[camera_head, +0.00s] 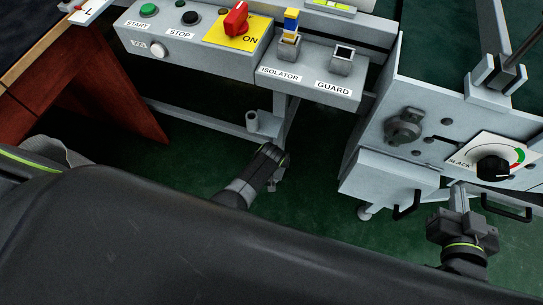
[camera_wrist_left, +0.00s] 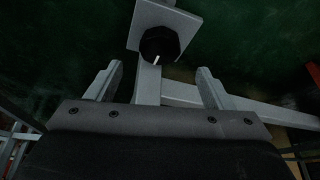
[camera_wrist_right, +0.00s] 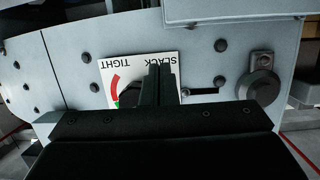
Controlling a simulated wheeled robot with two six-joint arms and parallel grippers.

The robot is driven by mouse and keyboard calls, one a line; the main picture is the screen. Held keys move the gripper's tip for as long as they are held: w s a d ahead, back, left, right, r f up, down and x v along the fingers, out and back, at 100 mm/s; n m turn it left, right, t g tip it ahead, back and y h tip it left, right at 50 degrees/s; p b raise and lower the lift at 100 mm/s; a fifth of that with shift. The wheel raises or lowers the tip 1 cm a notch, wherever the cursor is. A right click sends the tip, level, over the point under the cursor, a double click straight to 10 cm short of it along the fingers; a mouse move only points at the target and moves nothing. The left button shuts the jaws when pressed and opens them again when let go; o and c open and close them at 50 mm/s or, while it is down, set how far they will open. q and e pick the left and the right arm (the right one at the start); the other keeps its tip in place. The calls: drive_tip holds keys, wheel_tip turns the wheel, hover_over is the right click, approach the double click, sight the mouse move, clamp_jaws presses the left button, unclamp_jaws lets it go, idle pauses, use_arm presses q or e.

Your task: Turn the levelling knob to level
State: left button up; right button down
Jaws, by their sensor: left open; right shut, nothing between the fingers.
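A black round knob (camera_wrist_left: 158,45) with a white pointer line sits on a square grey plate in the left wrist view. The pointer aims down in that picture, slightly left. My left gripper (camera_wrist_left: 158,84) is open, its two fingers either side of the knob's line and short of it, with nothing held. In the head view the left gripper (camera_head: 277,172) is low, below the grey control box, and I cannot make out the knob there. My right gripper (camera_wrist_right: 161,85) is shut and empty, in front of a slack/tight dial plate (camera_wrist_right: 185,63) and covering part of it.
The dial's black knob (camera_head: 493,169) shows at the right of the head view. A control box (camera_head: 185,38) holds start and stop buttons and a red switch. A yellow-green vial (camera_head: 333,5) is at the top edge. Grey frame bars (camera_head: 205,121) run below the box over green floor.

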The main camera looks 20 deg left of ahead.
use_arm(q)
drive_tip(key=a+p+v, duration=0.1)
drive_tip(key=p+v, duration=0.9)
drive_tip(key=p, duration=0.1)
drive_tip(key=shift+d, duration=0.5)
use_arm(e)
drive_tip(key=s+f+g, duration=0.7)
drive_tip(key=s+f, duration=0.1)
drive_tip(key=f, duration=0.3)
drive_tip(key=s+f+g, duration=0.7)
drive_tip(key=s+f, duration=0.1)
drive_tip(key=f, duration=0.4)
drive_tip(key=shift+s+y, duration=0.2)
drive_tip(key=shift+y, duration=0.2)
use_arm(q)
drive_tip(key=shift+s, duration=0.1)
use_arm(e)
drive_tip(key=shift+f, duration=0.1)
